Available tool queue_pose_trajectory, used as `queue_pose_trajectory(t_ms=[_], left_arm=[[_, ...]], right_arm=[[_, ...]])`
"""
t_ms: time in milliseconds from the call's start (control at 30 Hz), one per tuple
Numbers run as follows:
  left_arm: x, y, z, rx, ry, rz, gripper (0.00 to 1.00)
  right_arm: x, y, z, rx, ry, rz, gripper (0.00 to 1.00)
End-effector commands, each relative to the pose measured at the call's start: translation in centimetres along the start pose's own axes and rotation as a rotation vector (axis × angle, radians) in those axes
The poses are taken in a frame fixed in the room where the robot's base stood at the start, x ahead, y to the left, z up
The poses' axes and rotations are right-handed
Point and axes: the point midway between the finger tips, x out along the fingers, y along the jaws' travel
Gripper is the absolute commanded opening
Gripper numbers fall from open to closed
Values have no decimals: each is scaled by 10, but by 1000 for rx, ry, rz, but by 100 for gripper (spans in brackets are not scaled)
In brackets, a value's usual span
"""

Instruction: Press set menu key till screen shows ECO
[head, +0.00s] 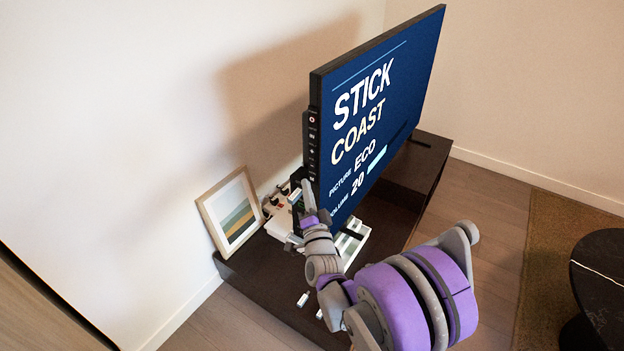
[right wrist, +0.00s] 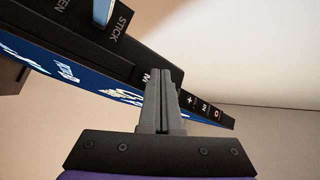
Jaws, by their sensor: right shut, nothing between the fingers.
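The TV screen (head: 375,110) is lit blue with white text: STICK, COAST, PICTURE ECO and VOLUME 20. A narrow black key strip (head: 312,130) runs down its left edge. The strip also shows in the right wrist view (right wrist: 206,108), with IN and + marks and a label starting with M beside the fingertips. My right gripper (head: 306,184) is shut and empty, its tips at the lower part of this strip. In the right wrist view, the closed fingers (right wrist: 161,74) overlap the strip and hide part of it. I cannot tell whether they touch a key. My left gripper is out of view.
The TV stands on a dark low cabinet (head: 262,300). A framed picture (head: 232,212) leans on the wall at its left end. Small items and a white tray-like object (head: 352,243) lie around my right wrist. A dark round table (head: 600,270) stands at the right.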

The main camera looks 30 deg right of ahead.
Motion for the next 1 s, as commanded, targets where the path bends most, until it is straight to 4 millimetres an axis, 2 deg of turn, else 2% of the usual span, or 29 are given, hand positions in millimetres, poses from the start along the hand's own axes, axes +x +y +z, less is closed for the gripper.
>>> queue_pose_trajectory(t_ms=[533,1000], left_arm=[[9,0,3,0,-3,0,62],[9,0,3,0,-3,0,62]], right_arm=[[-32,-23,24,1,-2,-1,0],[-35,-25,25,0,0,0,0]])
